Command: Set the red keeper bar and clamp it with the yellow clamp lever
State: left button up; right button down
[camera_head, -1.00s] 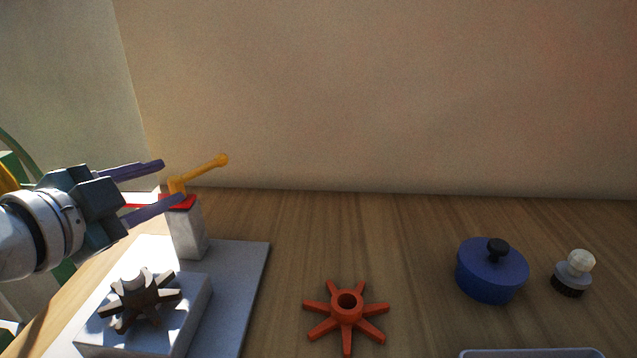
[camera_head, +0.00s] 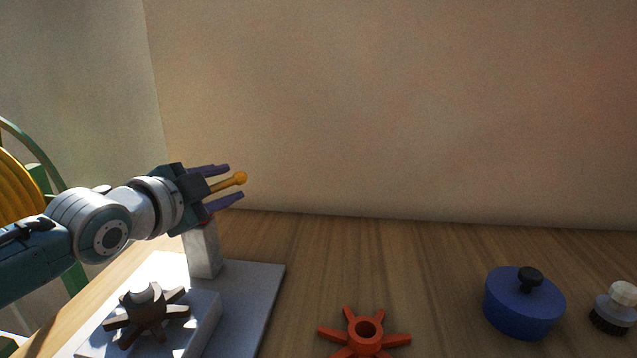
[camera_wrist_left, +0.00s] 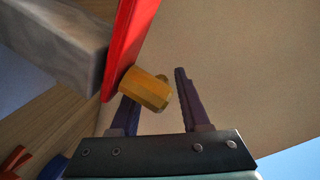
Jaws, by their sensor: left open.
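The yellow clamp lever (camera_head: 228,183) sticks out to the right from the top of the pale post (camera_head: 203,250). My left gripper (camera_head: 236,182) is open, with one finger on each side of the lever in the head view. In the left wrist view the lever's yellow end (camera_wrist_left: 147,90) shows between the fingers, nearer one finger; contact is not clear. The red keeper bar (camera_wrist_left: 130,45) runs beside it in that view. In the head view only a sliver of red shows under the gripper. My right gripper is not in view.
A dark star-shaped wheel (camera_head: 146,316) sits on a block on the grey base plate (camera_head: 252,300). An orange star wheel (camera_head: 365,331), a blue lidded pot (camera_head: 524,304) and a brush (camera_head: 614,308) stand on the wooden table. The table's middle is mostly clear.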

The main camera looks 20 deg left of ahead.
pick_arm(q)
jog(key=shift+c, duration=0.3)
grip_shut()
dwell(1.1)
